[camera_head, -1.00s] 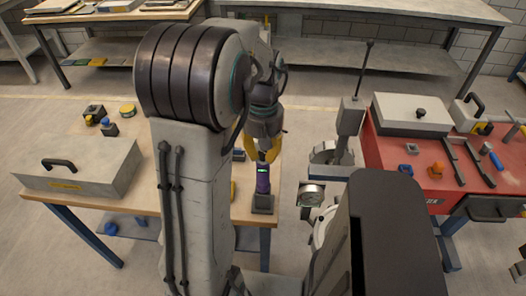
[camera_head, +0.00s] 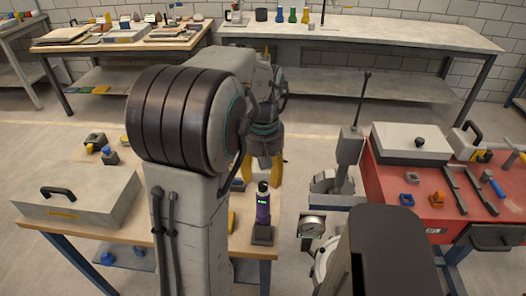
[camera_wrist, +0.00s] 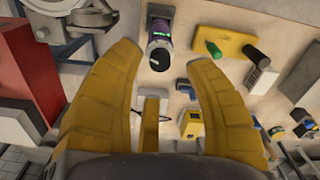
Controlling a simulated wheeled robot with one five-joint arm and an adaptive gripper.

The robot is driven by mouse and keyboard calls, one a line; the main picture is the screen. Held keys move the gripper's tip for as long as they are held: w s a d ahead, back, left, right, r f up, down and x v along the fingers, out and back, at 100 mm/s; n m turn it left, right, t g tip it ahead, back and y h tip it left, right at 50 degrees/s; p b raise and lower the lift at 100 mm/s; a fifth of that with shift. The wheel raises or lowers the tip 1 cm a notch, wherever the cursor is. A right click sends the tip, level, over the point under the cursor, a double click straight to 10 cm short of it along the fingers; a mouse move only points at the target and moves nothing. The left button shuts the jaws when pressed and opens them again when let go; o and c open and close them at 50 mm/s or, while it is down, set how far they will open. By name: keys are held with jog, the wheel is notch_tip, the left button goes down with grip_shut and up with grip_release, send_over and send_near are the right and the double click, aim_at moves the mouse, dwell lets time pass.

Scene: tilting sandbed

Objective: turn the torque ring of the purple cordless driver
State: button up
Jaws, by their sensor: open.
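The purple cordless driver (camera_head: 263,208) stands upright at the front right corner of the wooden table, in a dark square base, with a small green light on its body. In the wrist view the driver (camera_wrist: 160,37) shows at the top centre, its dark round nose end toward the camera. My gripper (camera_head: 262,180) has yellow fingers and hangs just above and behind the driver in the head view.
A grey case (camera_head: 80,200) with a black handle sits at the table's left. In the wrist view a yellow tool with a green knob (camera_wrist: 235,58) lies beside the driver. A red bench (camera_head: 440,185) with parts stands to the right, beyond a grey lever stand (camera_head: 350,150).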

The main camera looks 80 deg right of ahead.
notch_tip(320, 180, up, 8)
jog(key=shift+r, duration=0.15)
dwell(0.3)
dwell(0.8)
jog(key=m+h, duration=0.1)
jog(key=m, duration=0.4)
send_over(263, 183)
notch_tip(263, 183, down, 6)
jog(key=shift+a, duration=0.15)
jog(key=w+a+f+n, duration=0.2)
jog(key=w+a+n, duration=0.1)
jog(key=w+a, duration=0.75)
jog(key=w+a+n+t, duration=0.1)
jog(key=w+a+n, duration=0.2)
jog(key=a, duration=0.4)
jog(key=w+a+r+n+t, duration=0.1)
jog(key=w+a+n, duration=0.3)
jog(key=a+n, duration=0.2)
jog(key=w+a+r+n+t+y, duration=0.1)
jog(key=a+n, duration=0.4)
jog(key=a, duration=0.5)
jog(key=w+t, duration=0.1)
jog(key=w, duration=0.1)
jog(key=shift+w+a, duration=0.15)
jog(key=shift+w, duration=0.25)
